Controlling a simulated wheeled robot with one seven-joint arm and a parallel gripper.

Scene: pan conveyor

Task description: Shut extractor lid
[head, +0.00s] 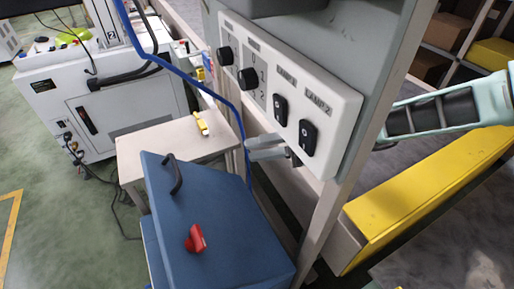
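The blue extractor (150,245) stands at the bottom centre in the head view. Its blue lid (235,235) carries a black handle (174,175) near the far left edge and a red knob (195,238) nearer the front. The lid looks tilted; I cannot tell how far it stands off the body. My gripper (250,148) shows as two grey fingers, slightly apart, pointing left below the control panel. It is to the right of the handle and apart from it, with nothing seen between the fingers. My wrist is partly hidden behind the panel.
A white control panel (338,110) with knobs and switches hangs on a grey post close to my arm. A blue cable (240,120) runs down beside my fingers. A beige table (150,150) holds a yellow item (201,124). A yellow beam (420,205) is right.

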